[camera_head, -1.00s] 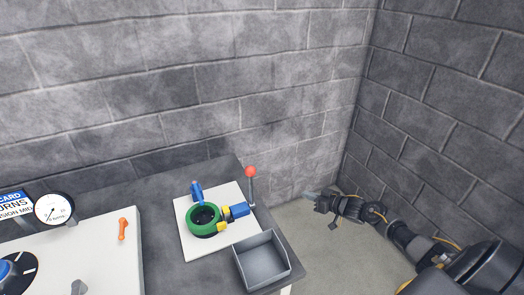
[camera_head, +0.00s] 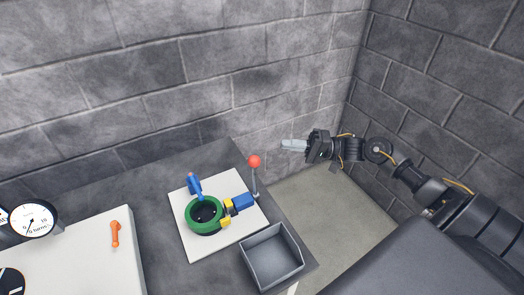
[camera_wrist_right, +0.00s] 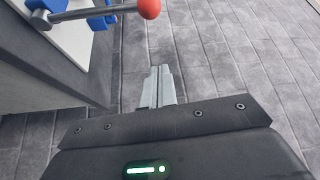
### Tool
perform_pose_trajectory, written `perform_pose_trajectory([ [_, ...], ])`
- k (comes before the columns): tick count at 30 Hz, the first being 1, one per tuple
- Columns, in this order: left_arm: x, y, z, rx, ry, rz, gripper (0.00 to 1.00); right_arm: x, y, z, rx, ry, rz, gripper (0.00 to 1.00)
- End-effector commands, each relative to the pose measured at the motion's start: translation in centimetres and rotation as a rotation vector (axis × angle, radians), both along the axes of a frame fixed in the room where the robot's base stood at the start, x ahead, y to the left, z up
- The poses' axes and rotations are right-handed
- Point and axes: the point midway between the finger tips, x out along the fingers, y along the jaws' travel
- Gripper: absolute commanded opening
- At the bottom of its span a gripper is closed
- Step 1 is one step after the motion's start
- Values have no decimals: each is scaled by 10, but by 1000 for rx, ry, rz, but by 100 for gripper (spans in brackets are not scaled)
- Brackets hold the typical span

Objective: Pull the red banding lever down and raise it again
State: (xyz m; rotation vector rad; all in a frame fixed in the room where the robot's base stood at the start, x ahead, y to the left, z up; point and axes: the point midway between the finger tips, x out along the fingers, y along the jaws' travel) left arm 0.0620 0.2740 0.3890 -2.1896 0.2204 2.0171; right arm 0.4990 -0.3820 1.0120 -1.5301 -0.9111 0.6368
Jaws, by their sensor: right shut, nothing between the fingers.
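The red banding lever is a grey rod topped by a red ball (camera_head: 254,161). It stands upright at the right side of a white board (camera_head: 190,244) on the dark table. In the right wrist view the red ball (camera_wrist_right: 149,8) shows at the top, with the rod running left from it. My right gripper (camera_head: 284,145) is to the right of the ball, slightly higher in the picture and apart from it. Its fingers (camera_wrist_right: 158,78) are shut together with nothing between them. My left gripper is not in view.
A green ring-shaped fixture (camera_head: 190,216) with blue and yellow parts sits on the board. A grey open bin (camera_head: 247,262) stands at the table's front right. A white panel with an orange handle (camera_head: 115,234) and a gauge (camera_head: 33,220) are at left. Block walls enclose the back and right.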

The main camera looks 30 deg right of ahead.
Motion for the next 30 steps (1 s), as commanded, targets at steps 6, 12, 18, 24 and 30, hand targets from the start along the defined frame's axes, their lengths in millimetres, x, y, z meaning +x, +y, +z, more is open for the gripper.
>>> perform_pose_trajectory([
  [6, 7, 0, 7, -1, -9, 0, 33, 11, 16, 4, 2, -4, 2, 0],
  [12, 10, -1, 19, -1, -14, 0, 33, 33, 49, 11, 3, -6, 3, 0],
  [18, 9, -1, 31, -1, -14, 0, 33, 55, 83, 14, 2, -4, 3, 0],
  [24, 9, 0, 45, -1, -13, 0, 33, 31, 92, 7, -1, 1, 3, 0],
  [30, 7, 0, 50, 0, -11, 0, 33, 20, 95, 3, -2, -2, 3, 0],
])
